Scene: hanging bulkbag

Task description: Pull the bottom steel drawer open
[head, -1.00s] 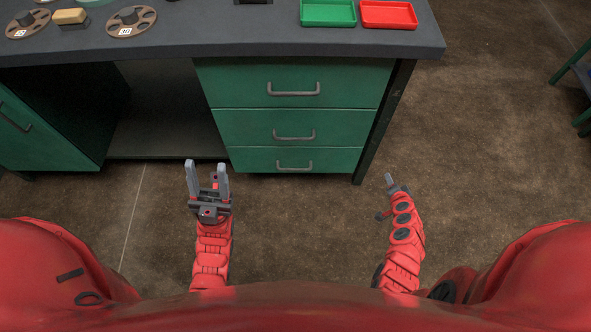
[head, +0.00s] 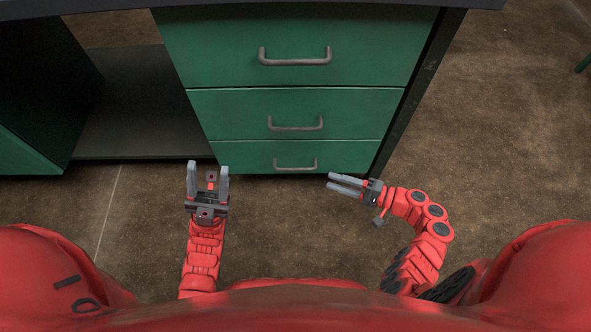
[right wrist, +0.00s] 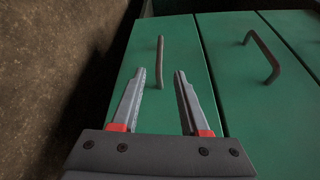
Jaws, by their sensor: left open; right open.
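The bottom drawer (head: 240,155) is the lowest of three green drawers and is shut. Its grey bar handle (head: 295,169) is mounted across its front. My right gripper (head: 331,182) is open and empty, turned toward the drawer from the right, a little short of the handle. In the right wrist view the drawer (right wrist: 184,52) is at the left of the drawer stack. Its handle (right wrist: 160,58) appears upright, in line with the gap between the open fingers and beyond their tips. My left gripper (head: 208,168) is open and empty, left of the drawers.
The middle drawer handle (head: 295,127) and top drawer handle (head: 295,61) are above. A dark bench leg (head: 410,105) stands right of the drawers. An open bay (head: 135,100) lies to the left. The floor (head: 500,160) at right is clear.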

